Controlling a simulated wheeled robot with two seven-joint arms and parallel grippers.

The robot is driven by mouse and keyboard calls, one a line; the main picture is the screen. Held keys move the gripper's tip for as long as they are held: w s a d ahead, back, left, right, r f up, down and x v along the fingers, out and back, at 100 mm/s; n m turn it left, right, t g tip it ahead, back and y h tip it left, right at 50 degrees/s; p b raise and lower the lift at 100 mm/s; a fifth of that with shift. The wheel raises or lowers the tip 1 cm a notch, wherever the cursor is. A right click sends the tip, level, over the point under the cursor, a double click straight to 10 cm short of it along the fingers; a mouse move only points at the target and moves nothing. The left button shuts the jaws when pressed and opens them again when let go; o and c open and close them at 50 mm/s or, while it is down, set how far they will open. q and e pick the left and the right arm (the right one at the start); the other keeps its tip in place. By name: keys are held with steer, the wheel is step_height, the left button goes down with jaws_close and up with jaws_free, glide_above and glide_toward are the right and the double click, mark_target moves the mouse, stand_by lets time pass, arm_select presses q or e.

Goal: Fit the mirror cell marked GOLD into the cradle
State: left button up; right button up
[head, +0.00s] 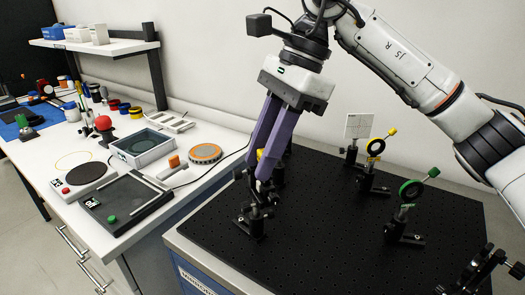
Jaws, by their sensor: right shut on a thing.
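My right gripper (262,182) has long purple fingers and points down over the left part of the black optical breadboard (330,255). It is shut on a small, dark part, probably a mirror cell, mostly hidden between the fingers. I cannot read a GOLD mark on it. Directly below, a black mount (251,224) stands on the breadboard; it may be the cradle. The fingertips are at its top, and I cannot tell whether the held part is seated. A yellow part (260,154) shows beside the fingers. My left gripper is not in view.
A yellow-ringed mount (375,150), a green-ringed mount (411,190) and a white card (358,126) stand to the right on the breadboard. The white bench at left holds a grey tray (143,146), an orange-rimmed disc (205,153) and a dark box (125,203). The breadboard's front middle is clear.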

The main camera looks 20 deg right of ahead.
steer(key=shift+r+p, duration=0.65)
steer(key=shift+p, duration=0.05)
steer(key=shift+w, duration=0.1)
stand_by(0.5)
steer(key=shift+f, duration=0.25)
stand_by(0.4)
steer(key=shift+f+b, duration=0.45)
steer(key=shift+f, duration=0.1)
steer(key=shift+r+p, duration=0.75)
steer(key=shift+r, duration=0.1)
steer(key=shift+f, duration=0.1)
